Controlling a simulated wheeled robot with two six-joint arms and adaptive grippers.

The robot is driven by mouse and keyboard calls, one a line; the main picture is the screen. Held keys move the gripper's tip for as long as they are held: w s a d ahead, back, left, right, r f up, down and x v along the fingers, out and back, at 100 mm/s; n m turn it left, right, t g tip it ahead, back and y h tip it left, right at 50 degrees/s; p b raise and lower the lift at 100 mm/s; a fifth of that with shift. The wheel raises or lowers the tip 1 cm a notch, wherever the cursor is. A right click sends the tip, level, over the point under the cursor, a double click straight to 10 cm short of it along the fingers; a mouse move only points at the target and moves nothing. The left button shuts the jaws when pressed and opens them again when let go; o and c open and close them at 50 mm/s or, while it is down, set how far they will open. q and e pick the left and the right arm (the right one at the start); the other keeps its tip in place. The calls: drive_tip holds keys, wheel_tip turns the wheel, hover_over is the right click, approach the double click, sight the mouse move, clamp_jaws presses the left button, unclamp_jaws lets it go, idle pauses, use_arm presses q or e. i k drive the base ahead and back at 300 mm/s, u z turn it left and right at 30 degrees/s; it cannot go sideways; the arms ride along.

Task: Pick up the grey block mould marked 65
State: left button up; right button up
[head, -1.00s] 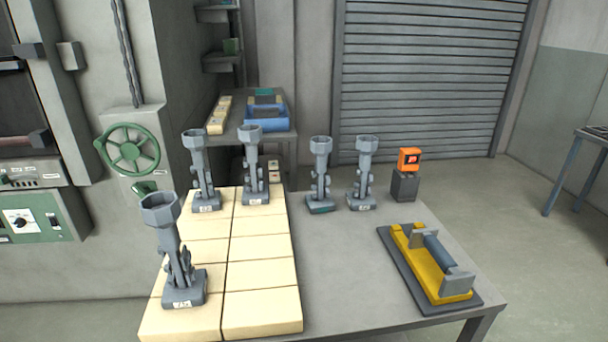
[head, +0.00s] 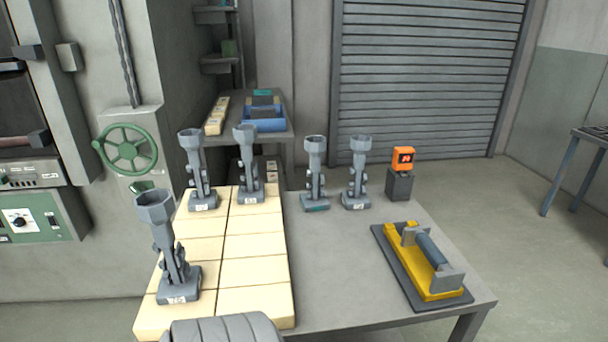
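One stands at the front left (head: 172,255) on the pale tiles. Two more, left (head: 199,172) and right (head: 249,167), stand at the back of the tiles. Another two, left (head: 315,175) and right (head: 357,175), stand on the grey table to the right of the tiles; the left one has a green strip at its base. The labels are too small to read, so I cannot tell which is marked 65.
The pale tiles (head: 255,270) cover the left of the grey table (head: 335,270). An orange display (head: 403,158) stands on a dark block. A yellow fixture (head: 415,262) lies on a dark mat at right. The table's middle is clear. A side table behind holds a blue bin (head: 265,122).

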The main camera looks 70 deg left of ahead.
sight(253, 192)
drive_tip(key=z, duration=0.05)
drive_tip(key=k, duration=0.85)
drive_tip(key=u, duration=0.1)
